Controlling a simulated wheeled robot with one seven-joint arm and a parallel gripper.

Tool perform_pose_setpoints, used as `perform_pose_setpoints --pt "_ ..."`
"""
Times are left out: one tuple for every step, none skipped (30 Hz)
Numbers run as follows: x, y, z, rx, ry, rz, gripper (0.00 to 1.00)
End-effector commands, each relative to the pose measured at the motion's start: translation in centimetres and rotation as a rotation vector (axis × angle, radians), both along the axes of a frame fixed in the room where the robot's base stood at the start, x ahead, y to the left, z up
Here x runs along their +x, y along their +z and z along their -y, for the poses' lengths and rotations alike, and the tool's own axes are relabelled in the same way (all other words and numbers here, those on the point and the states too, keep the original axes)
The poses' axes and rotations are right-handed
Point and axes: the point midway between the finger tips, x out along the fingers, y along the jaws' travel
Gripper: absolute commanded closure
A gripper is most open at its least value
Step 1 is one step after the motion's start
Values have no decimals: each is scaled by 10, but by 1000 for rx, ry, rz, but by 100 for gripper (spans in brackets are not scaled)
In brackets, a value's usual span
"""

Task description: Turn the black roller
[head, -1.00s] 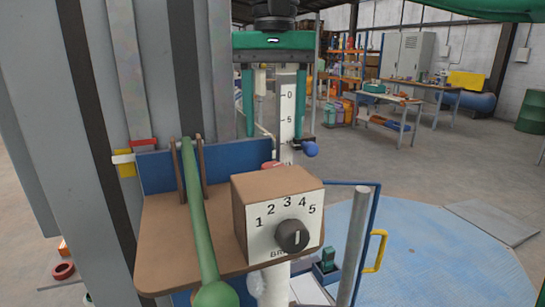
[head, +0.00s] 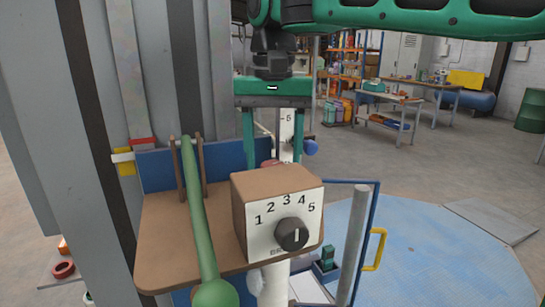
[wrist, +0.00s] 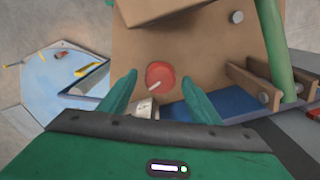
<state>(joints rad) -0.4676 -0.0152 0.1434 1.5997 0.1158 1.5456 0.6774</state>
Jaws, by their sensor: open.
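A black round knob (head: 291,234) sits on the pale front face of a brown box (head: 275,187), under the numbers 1 to 5. Its white mark points roughly upward. I cannot tell whether this knob is the black roller; no other black roller shows clearly. My gripper (head: 273,145) hangs fingers down behind the box, open and empty. In the wrist view, the fingertips (wrist: 160,80) stand either side of a red round cap (wrist: 160,76) with a white mark. The cap shows only partly behind the box in the head view (head: 269,163). Contact is unclear.
A green lever (head: 201,230) stands between brown brackets left of the box, on a brown shelf (head: 160,240). A grey column rises at left. A white scale post (head: 286,130) stands behind my fingers. A grey post (head: 353,245) and blue frame stand at right.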

Motion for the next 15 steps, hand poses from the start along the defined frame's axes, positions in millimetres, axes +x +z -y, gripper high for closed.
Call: perform_pose_setpoints --pt "0 0 0 0 0 0 43" --pt "0 0 0 0 0 0 43" --pt "0 0 0 0 0 0 52" --pt "0 0 0 0 0 0 59" --pt "0 0 0 0 0 0 67" --pt "0 0 0 0 0 0 76" --pt "0 0 0 0 0 0 83" --pt "0 0 0 0 0 0 84" --pt "0 0 0 0 0 0 84" --pt "0 0 0 0 0 0 84" --pt "0 0 0 0 0 0 84" --pt "0 0 0 0 2 -1 84" --pt "0 0 0 0 4 -1 84" --pt "0 0 0 0 8 -1 84" --pt "0 0 0 0 14 -1 84"
